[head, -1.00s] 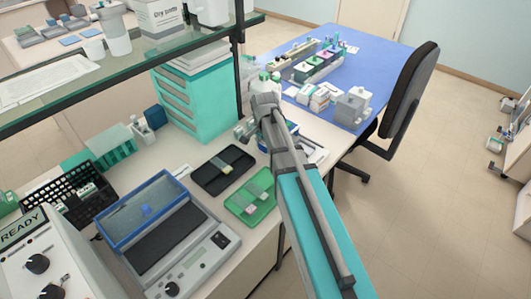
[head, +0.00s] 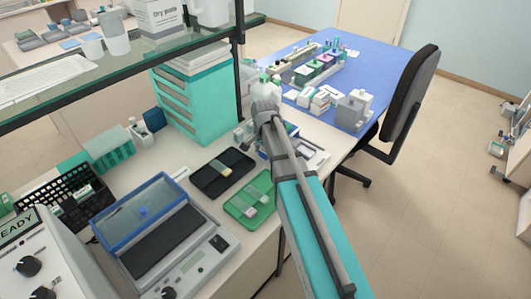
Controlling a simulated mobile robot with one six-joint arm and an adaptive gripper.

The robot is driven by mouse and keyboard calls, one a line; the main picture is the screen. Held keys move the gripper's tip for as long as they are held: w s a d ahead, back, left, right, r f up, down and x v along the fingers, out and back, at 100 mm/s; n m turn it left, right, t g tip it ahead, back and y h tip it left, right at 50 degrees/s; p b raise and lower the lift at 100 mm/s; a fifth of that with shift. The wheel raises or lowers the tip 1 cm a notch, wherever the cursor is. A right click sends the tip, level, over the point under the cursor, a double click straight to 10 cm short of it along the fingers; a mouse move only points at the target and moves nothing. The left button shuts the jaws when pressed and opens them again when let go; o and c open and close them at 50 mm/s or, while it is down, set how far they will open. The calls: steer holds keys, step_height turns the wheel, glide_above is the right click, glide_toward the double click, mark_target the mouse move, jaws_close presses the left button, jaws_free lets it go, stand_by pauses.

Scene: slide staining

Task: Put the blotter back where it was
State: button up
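My arm reaches across the bench, and its wrist end stands over the far part of the worktop near the blue mat. My gripper (head: 245,131) is small and partly hidden by my own wrist, beside the teal drawer unit. I cannot tell whether its fingers are open or shut, or whether they hold anything. I cannot make out the blotter for certain. A small blue-and-white item (head: 291,129) shows just right of my wrist, partly covered by my arm.
A black tray (head: 207,185) and a green tray (head: 236,212), each with slides, lie left of my arm. The teal drawer unit (head: 190,105) and glass shelf (head: 120,70) stand close by. A blue-lidded device (head: 150,215) sits in front. A chair (head: 408,95) stands right.

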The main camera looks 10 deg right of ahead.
mark_target(264, 151)
steer(key=shift+r, duration=0.2)
stand_by(0.4)
step_height(264, 151, up, 12)
steer(key=p, duration=1.2)
stand_by(0.7)
steer(key=s+n, duration=1)
steer(key=s, duration=0.6)
steer(key=shift+d+n, duration=0.25)
steer(key=shift+n, duration=0.15)
steer(key=c, duration=0.5)
